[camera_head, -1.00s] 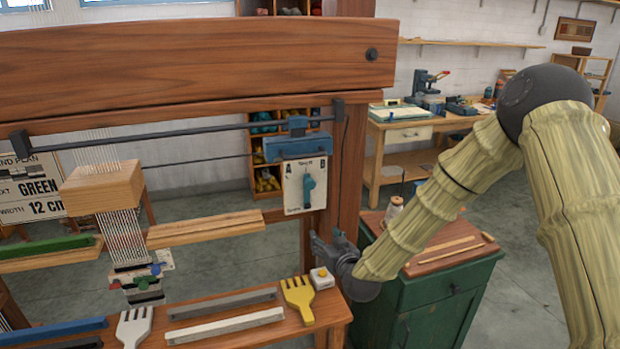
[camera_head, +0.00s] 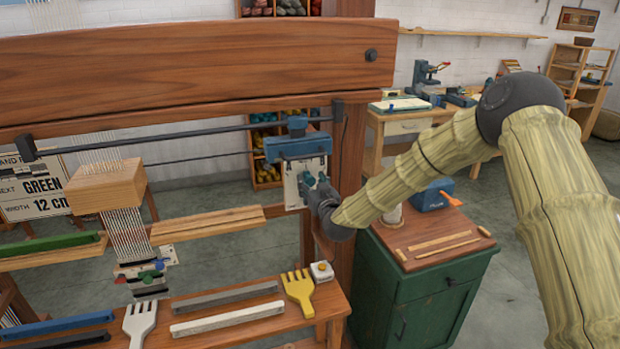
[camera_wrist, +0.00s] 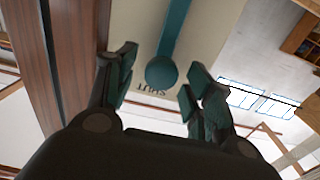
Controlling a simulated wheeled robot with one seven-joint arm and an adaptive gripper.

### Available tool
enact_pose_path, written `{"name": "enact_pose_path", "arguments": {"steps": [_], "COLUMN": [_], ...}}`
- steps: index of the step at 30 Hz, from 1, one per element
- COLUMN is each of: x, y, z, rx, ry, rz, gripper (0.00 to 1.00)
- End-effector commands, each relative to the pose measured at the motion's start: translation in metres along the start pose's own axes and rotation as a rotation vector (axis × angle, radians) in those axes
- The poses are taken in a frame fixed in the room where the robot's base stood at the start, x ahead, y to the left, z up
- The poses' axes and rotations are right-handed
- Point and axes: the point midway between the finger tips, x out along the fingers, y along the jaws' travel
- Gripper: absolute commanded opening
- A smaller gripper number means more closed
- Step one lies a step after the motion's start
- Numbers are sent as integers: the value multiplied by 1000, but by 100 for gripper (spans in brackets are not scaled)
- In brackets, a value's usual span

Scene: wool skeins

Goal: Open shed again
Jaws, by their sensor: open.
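A pale plate (camera_head: 291,184) hangs under a blue block (camera_head: 298,146) on the loom's dark rail. In the wrist view, the plate's teal lever (camera_wrist: 172,30) ends in a round knob (camera_wrist: 161,72) beside upside-down lettering that reads SHUT. My gripper (camera_head: 318,185) is in front of the plate and partly hides the lever in the head view. In the wrist view, my gripper (camera_wrist: 158,74) is open, with one finger on each side of the knob. Gaps show between the knob and both fingers. Warp threads (camera_head: 125,232) hang below a wooden block (camera_head: 107,186) at the left.
The loom's right post (camera_head: 352,150) stands close beside my gripper. Below, a wooden bench holds a yellow fork (camera_head: 298,290), a white fork (camera_head: 139,322) and several bars. A green cabinet (camera_head: 432,300) with a blue object (camera_head: 432,195) stands at the right.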

Motion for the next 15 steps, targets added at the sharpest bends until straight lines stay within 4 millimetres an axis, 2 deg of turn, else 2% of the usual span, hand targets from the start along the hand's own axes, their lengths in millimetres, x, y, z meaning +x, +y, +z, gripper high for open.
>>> {"name": "enact_pose_path", "arguments": {"steps": [6,15], "x": [15,16], "y": [-1,0], "z": [0,0], "rx": [0,0], "ry": [1,0], "rz": [0,-1], "gripper": [52,52]}}
